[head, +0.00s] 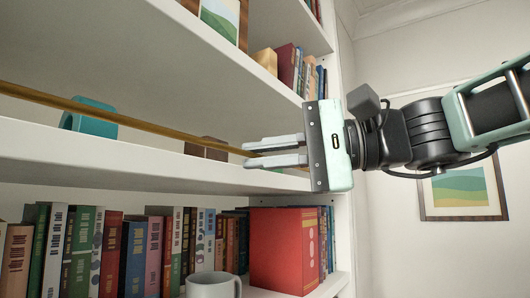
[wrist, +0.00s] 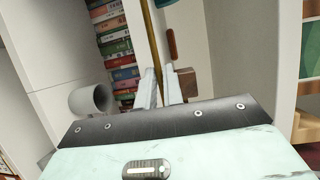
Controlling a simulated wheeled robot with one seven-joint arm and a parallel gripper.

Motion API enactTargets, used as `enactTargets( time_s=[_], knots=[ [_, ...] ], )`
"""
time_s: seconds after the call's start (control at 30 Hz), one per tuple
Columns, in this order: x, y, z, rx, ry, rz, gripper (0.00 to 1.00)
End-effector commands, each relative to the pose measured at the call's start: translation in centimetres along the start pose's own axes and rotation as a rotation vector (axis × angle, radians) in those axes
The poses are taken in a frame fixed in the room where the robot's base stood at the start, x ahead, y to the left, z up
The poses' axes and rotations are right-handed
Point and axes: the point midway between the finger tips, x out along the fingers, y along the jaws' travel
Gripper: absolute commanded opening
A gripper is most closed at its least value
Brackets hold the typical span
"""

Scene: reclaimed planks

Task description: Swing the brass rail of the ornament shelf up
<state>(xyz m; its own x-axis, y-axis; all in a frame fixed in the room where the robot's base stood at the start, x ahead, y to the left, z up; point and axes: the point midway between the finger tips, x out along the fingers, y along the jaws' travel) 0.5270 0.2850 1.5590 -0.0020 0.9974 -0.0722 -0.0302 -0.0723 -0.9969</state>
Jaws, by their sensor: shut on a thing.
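The brass rail (head: 115,119) runs along the front of the middle shelf (head: 110,155), a little above its edge, from the left of the head view to my gripper. My gripper (head: 246,154) reaches in from the right, its two fingers closed on the rail near the rail's right part. In the wrist view the rail (wrist: 154,45) runs up from between the fingertips (wrist: 161,75). The fingers hide the spot where they hold it. The rail's right end is hard to make out behind my gripper.
Behind the rail stand a teal object (head: 90,118) and a brown block (head: 205,148). Books (head: 110,250), a red box (head: 285,248) and a grey mug (head: 213,286) fill the shelf below. The upper shelf (head: 215,50) overhangs. The white wall with a framed picture is at right.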

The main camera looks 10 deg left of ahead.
Motion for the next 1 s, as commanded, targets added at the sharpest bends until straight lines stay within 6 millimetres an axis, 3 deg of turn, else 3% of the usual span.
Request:
enactTargets(
  time_s=[0.3,0.93,1.0],
  knots=[
    [0.4,-1.9,-0.2,0.068,0.000,0.166,0.00],
    [0.7,-1.6,-0.3,0.112,0.003,0.270,0.00],
    [0.7,-1.6,-0.3,0.112,0.003,0.270,0.26]
  ],
)
